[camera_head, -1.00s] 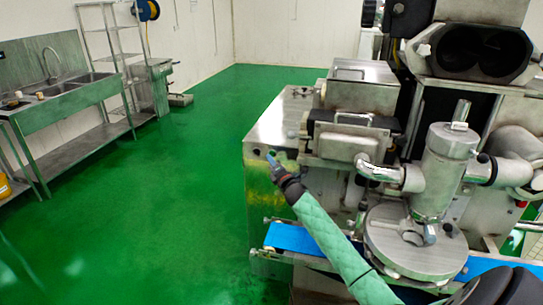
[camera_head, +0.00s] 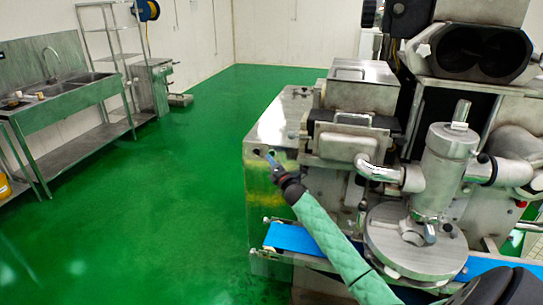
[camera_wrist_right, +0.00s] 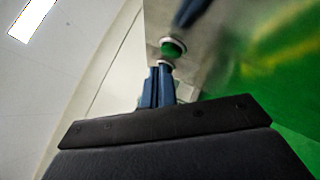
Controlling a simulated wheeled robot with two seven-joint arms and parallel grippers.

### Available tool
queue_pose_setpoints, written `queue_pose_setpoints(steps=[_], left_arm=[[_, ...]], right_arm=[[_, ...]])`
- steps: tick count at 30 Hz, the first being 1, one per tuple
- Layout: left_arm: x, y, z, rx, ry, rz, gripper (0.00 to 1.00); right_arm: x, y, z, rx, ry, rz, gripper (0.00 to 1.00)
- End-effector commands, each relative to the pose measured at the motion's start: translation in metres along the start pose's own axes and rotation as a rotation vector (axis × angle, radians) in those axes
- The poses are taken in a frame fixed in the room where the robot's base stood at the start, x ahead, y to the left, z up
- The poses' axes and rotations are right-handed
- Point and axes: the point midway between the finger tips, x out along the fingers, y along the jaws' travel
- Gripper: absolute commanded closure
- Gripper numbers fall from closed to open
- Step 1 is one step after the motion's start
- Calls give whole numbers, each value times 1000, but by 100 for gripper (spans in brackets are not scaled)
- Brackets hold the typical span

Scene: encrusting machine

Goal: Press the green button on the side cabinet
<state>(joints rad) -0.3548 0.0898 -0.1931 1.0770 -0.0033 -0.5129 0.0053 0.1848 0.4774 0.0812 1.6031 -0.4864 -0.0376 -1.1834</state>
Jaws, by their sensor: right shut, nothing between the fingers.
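The side cabinet (camera_head: 277,125) is the metal box at the left end of the machine. In the right wrist view, a green button (camera_wrist_right: 173,48) with a pale rim sits on its metal face. My right gripper (camera_head: 270,156) is shut and empty, its blue fingers pointing at the cabinet's face. In the right wrist view its fingertips (camera_wrist_right: 163,68) are just below the green button, close to a second pale ring. I cannot tell whether they touch anything. In the head view the button is too small to make out clearly. My left gripper is not in view.
The encrusting machine (camera_head: 440,170) fills the right side, with a blue conveyor belt (camera_head: 292,238) below my right arm. The green floor (camera_head: 165,200) left of the cabinet is clear. A steel sink bench (camera_head: 75,100) and shelf rack stand at the left wall.

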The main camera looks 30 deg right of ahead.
Motion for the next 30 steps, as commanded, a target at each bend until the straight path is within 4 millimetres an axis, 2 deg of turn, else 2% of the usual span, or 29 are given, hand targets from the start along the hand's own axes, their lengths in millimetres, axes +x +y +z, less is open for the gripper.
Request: queue_pose_setpoints(steps=[16, 30], left_arm=[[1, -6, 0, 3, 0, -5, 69], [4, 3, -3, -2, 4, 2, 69]], right_arm=[[1, -1, 1, -1, 0, 0, 100], [6, -4, 4, 0, 0, 0, 100]])
